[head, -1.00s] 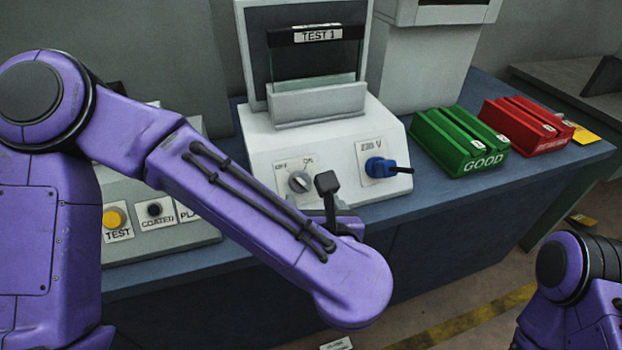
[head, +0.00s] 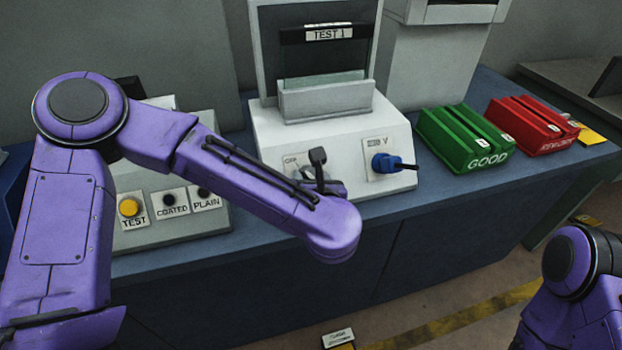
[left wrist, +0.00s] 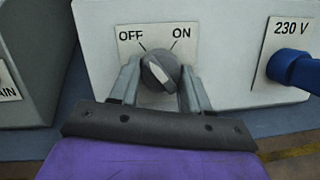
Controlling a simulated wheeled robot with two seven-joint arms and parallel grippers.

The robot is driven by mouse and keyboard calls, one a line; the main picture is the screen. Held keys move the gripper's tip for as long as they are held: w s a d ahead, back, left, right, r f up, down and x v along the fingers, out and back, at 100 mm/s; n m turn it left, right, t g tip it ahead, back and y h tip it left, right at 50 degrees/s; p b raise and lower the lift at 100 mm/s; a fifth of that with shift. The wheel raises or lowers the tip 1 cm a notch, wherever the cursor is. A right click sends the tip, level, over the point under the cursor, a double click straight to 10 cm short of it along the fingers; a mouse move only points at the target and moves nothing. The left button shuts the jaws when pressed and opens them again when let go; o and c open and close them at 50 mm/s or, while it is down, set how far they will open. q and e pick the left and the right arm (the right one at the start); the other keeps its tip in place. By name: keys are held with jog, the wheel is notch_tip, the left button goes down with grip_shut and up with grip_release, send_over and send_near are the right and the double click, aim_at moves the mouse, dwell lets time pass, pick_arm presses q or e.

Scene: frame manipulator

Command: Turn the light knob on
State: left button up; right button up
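The light knob (left wrist: 158,72) is a round grey dial on a white plate marked OFF and ON, on the front of the TEST 1 machine. Its ridge is tilted toward the upper left, on the OFF side. My left gripper (left wrist: 160,88) is open, with one finger on each side of the knob. I cannot tell whether the fingers touch it. In the head view my left gripper (head: 318,175) is at the machine's front and covers most of the knob; the OFF label (head: 290,160) shows beside it. My right gripper is out of view.
A blue 230 V plug (head: 392,163) sticks out right of the knob. A button box (head: 170,232) stands to the left. Green (head: 465,140) and red (head: 533,122) trays sit on the blue bench (head: 400,210) to the right.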

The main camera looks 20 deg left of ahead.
pick_arm(q)
jog(key=shift+c, duration=0.3)
jog(key=m+p, duration=0.1)
jog(key=m, duration=0.1)
jog(key=m+h+p, duration=0.1)
jog(key=m, duration=0.1)
jog(key=shift+a+r+p, duration=0.1)
jog(key=shift+r+p, duration=0.15)
jog(key=shift+p, duration=0.1)
jog(key=m+h+p, duration=0.1)
jog(key=m+p, duration=0.2)
jog(key=m, duration=0.1)
jog(key=shift+r, duration=0.15)
jog(key=m+g+h+p, duration=0.1)
jog(key=m+p, duration=0.3)
jog(key=shift+a, duration=0.15)
jog(key=shift+m+g+h+p, duration=0.3)
jog(key=shift+m+p, duration=0.95)
jog(key=shift+m, duration=0.25)
jog(key=o, duration=1)
jog(key=shift+o, duration=0.2)
